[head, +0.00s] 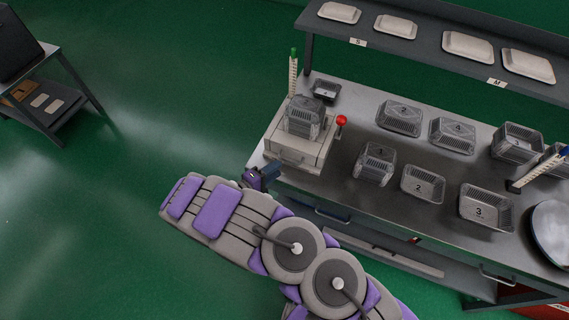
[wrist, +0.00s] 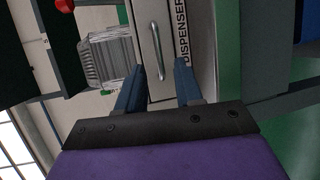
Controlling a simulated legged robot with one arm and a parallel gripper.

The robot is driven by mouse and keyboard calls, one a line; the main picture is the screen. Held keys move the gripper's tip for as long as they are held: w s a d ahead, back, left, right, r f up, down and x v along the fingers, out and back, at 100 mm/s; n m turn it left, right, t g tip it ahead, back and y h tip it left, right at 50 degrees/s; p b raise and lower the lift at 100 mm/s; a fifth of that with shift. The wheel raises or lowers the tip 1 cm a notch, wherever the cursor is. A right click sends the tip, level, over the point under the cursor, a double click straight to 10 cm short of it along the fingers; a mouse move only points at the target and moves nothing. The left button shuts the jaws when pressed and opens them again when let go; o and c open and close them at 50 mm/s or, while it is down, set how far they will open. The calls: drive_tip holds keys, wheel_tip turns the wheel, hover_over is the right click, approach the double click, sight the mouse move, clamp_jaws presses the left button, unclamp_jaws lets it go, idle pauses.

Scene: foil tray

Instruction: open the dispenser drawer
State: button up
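The dispenser (head: 318,145) is a beige box at the left end of the steel bench, with a stack of clear trays on top. Its drawer front (head: 290,156) faces my gripper and looks shut. In the wrist view the drawer front (wrist: 143,15) carries a silver bar handle (wrist: 156,48), beside a "DISPENSER" label (wrist: 183,35). My gripper (wrist: 160,68) is open, its two blue fingers apart on either side of the handle's near end. I cannot tell whether they touch it. In the head view my gripper (head: 265,172) is just in front of the dispenser, its fingertips partly unclear.
A red knob (head: 341,121) stands at the dispenser's right. Several clear numbered trays (head: 423,184) cover the bench (head: 335,195) to the right. A raised shelf (head: 400,45) holds white lids at the back. The green floor on the left is clear up to a small side table (head: 62,60).

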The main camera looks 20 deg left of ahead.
drive_tip(key=x, duration=0.5)
drive_tip(key=shift+w+d+b, duration=0.15)
drive_tip(key=shift+w+b, duration=0.15)
clamp_jaws()
drive_tip(key=shift+f, duration=0.1)
drive_tip(key=shift+s, duration=0.1)
idle(1.0)
